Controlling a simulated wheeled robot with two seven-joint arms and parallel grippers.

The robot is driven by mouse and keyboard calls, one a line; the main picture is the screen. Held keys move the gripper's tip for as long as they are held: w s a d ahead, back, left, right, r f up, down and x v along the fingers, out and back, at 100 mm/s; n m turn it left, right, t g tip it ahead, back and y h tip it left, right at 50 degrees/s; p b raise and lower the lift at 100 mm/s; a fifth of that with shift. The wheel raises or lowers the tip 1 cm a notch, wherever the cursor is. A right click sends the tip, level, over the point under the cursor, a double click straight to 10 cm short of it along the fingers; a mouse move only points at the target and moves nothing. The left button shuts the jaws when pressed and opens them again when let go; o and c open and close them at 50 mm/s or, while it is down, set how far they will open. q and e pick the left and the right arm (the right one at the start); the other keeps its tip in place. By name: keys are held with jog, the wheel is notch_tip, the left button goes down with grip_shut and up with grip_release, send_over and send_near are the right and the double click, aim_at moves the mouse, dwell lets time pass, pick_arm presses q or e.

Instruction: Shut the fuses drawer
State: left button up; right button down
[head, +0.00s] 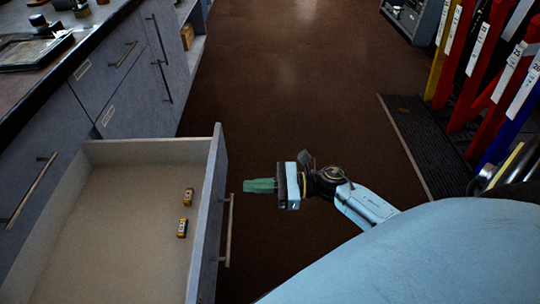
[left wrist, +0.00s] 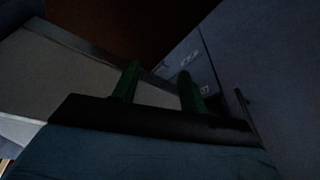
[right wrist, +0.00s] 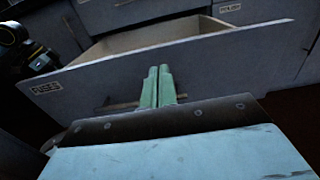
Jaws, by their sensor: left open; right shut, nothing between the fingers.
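The fuses drawer (head: 217,200) stands pulled out from the counter on the left in the head view, with two small yellow-and-black pieces (head: 188,197) (head: 182,228) lying inside. Its bar handle (head: 229,230) is on the front face. In the right wrist view the drawer front (right wrist: 215,52) carries a FUSES label (right wrist: 46,87). My right gripper (head: 262,185) is shut and empty, just off the drawer front and beyond the handle's far end, fingers pointing at the face. My left gripper (left wrist: 158,85) shows only in its dark wrist view, fingers apart, beside grey cabinet surfaces.
Grey cabinets (head: 137,105) with bar handles line the left, under a dark countertop with items on it. The brown floor (head: 290,70) in the middle is clear. A dark mat (head: 425,145) and a rack of red, yellow and blue posts (head: 480,70) stand at right.

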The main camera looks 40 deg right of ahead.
aim_at(212, 187)
jog(key=x, duration=0.7)
jog(key=shift+w+a+b, duration=0.1)
jog(key=shift+b, duration=0.2)
pick_arm(q)
jog(key=shift+s+d+r, duration=0.15)
jog(key=shift+d+r, duration=0.05)
jog(key=shift+r, duration=0.7)
jog(key=shift+s, duration=0.15)
pick_arm(e)
jog(key=shift+w+a, duration=0.1)
jog(key=shift+a, duration=0.05)
